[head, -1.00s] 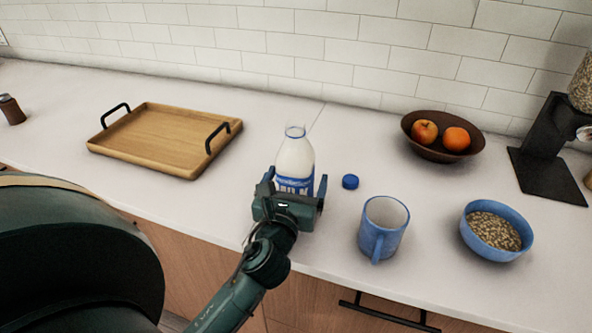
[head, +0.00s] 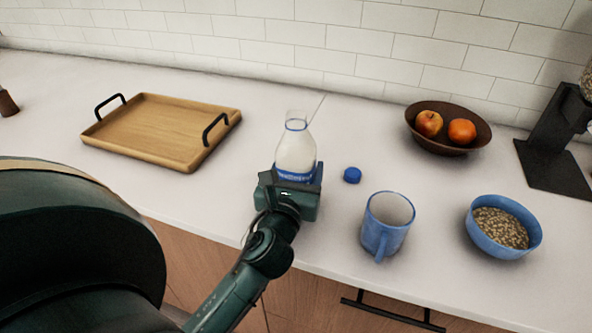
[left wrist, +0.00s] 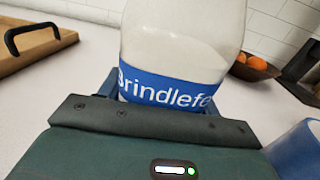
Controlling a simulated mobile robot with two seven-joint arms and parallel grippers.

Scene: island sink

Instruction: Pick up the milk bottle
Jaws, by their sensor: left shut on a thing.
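The milk bottle (head: 296,152) is clear, filled with white milk, with a blue label band and an open top. It stands upright near the counter's middle in the head view. My left gripper (head: 290,186) is shut on its lower part, at the label. In the left wrist view the bottle (left wrist: 180,45) rises right behind the gripper (left wrist: 165,108), whose fingers are mostly hidden behind the gripper body and bottle. Whether the bottle's base touches the counter is hidden. The right gripper is not in view.
A blue cap (head: 352,175) and a blue mug (head: 387,224) are right of the bottle. A wooden tray (head: 165,130) lies left. A blue bowl of grain (head: 503,228), a brown fruit bowl (head: 447,136) and a black dispenser stand (head: 550,150) are further right.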

